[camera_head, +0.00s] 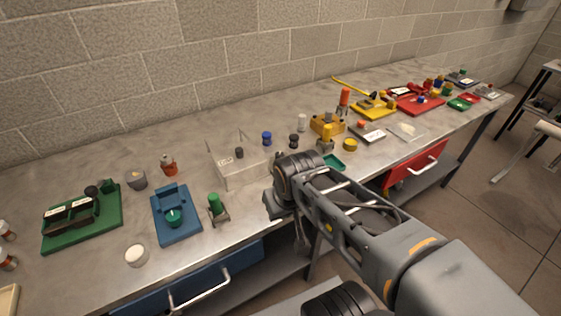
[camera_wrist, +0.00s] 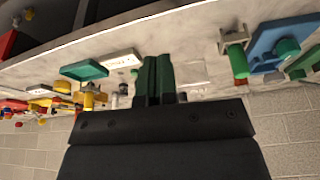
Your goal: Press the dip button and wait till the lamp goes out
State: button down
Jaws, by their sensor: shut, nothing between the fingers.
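My gripper (camera_wrist: 158,82) is shut and empty in the wrist view, its dark fingers held over the front part of the bench. In the head view my arm reaches in from the lower right and its fingertips cannot be made out. I cannot tell for sure which thing is the dip button or its lamp. A small white panel with dark marks (camera_wrist: 122,60) lies beside the fingers in the wrist view, apart from them in the picture. A clear box (camera_head: 240,177) with a dark knob (camera_head: 239,153) and a label stands left of my wrist. No lit lamp is clear.
The long grey bench (camera_head: 110,275) runs along a block wall. A green cylinder on a stand (camera_head: 215,205), a blue fixture (camera_head: 172,222) and a green tray (camera_head: 60,240) stand left. A teal tray (camera_head: 333,162), yellow fixture (camera_head: 326,142) and red tray (camera_head: 420,104) stand right.

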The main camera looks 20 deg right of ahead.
jog(key=w+d+m+t+y+p, duration=0.1)
jog(key=w+d+m+y+p, duration=0.1)
jog(key=w+d+m, duration=0.3)
jog(key=w+d+r+m+t+y+p, duration=0.1)
jog(key=w+d+m+y+p, duration=0.2)
jog(key=w+m, duration=0.9)
jog(key=w+d+y, duration=0.2)
jog(key=w, duration=0.2)
jog(key=shift+d+m, duration=0.15)
jog(key=shift+m, duration=0.15)
jog(key=shift+w+f, duration=0.1)
notch_tip(320, 180, down, 8)
jog(key=b, duration=0.6)
jog(key=shift+f, duration=0.25)
jog(key=shift+f+b, duration=0.15)
jog(key=shift+b, duration=0.25)
dwell(0.7)
jog(key=shift+f, duration=0.3)
